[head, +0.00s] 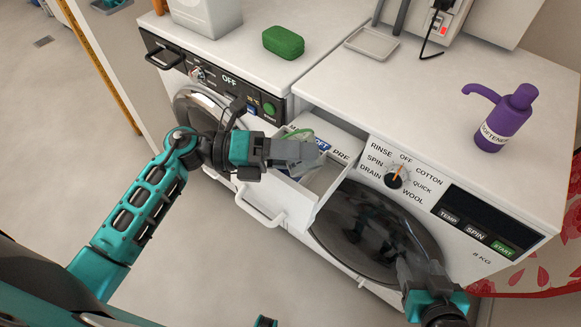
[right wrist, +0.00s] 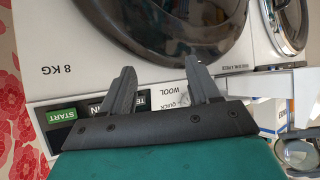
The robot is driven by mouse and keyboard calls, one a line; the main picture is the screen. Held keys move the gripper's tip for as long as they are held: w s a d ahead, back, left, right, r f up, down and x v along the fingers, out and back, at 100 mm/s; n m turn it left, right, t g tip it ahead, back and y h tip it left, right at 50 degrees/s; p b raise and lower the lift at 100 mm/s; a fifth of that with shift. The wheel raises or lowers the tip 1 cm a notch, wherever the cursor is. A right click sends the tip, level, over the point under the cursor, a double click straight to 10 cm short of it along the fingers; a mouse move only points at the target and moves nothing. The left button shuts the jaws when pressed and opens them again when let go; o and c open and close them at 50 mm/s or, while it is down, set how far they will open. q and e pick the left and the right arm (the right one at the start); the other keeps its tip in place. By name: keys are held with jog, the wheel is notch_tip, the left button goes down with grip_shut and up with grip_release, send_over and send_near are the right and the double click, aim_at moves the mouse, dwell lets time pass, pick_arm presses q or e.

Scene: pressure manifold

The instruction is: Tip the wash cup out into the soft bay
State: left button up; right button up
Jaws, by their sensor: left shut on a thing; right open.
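The detergent drawer (head: 297,194) of the right-hand washer is pulled out, with SOFT and PRE labels on its back edge. The soft bay's label (head: 321,144) shows just behind my left gripper (head: 316,151). That gripper is over the drawer, shut on what looks like the wash cup (head: 299,132). Only a green curved edge of the cup shows; the fingers hide the rest, so its tilt and contents cannot be told. My right gripper (head: 420,268) is open and empty in front of the washer's door; its two spread fingers also show in the right wrist view (right wrist: 159,82).
A purple softener pump bottle (head: 503,120) and a shallow grey tray (head: 372,43) are on the right washer's top. A green box (head: 283,42) and a white container (head: 207,14) are on the left machine. The right top's middle is clear.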

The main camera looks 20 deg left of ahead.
pick_arm(q)
jog(key=shift+r+n, duration=0.1)
jog(key=shift+n, duration=0.2)
jog(key=shift+w+a+f+n+h+b, duration=0.35)
jog(key=shift+w+f+n+h, duration=0.1)
jog(key=shift+n, duration=0.35)
dwell(1.1)
jog(key=shift+w+r+n+h+p, duration=0.1)
jog(key=shift+r+n+h+p, duration=0.15)
jog(key=shift+n+p, duration=0.35)
dwell(0.9)
